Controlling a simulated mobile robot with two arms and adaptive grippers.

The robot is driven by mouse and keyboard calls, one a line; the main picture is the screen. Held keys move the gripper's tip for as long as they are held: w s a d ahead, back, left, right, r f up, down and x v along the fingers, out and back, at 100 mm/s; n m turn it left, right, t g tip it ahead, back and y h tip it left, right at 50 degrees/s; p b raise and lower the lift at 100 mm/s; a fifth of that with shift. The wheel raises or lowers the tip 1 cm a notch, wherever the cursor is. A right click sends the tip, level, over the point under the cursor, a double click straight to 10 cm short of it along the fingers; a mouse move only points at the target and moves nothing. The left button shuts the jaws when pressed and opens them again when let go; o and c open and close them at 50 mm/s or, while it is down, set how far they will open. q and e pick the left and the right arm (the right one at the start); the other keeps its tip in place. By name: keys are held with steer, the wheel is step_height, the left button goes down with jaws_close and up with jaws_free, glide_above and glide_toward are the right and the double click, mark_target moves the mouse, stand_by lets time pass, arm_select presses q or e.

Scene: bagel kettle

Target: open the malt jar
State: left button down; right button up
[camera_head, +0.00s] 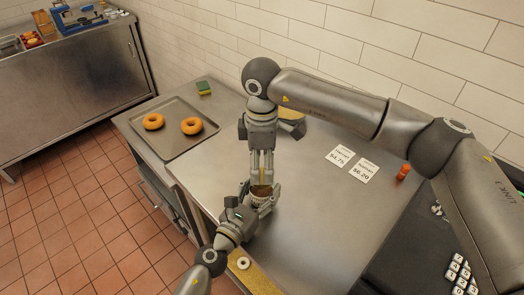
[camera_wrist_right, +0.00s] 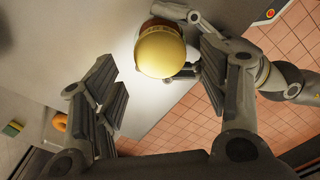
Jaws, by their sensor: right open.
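The malt jar (camera_head: 261,191) stands near the front edge of the steel table, partly hidden by both grippers. Its round yellow lid (camera_wrist_right: 162,53) is on it, seen from above in the right wrist view. My left gripper (camera_head: 257,200) has its fingers on either side of the jar and looks shut on it. My right gripper (camera_head: 262,178) points straight down over the jar.
A tray (camera_head: 172,143) with two bagels (camera_head: 191,126) lies at the left of the table. A white ring (camera_head: 243,262) is near my left forearm. The table's middle right is clear.

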mark_target(262, 175)
steer(key=shift+f, duration=1.8)
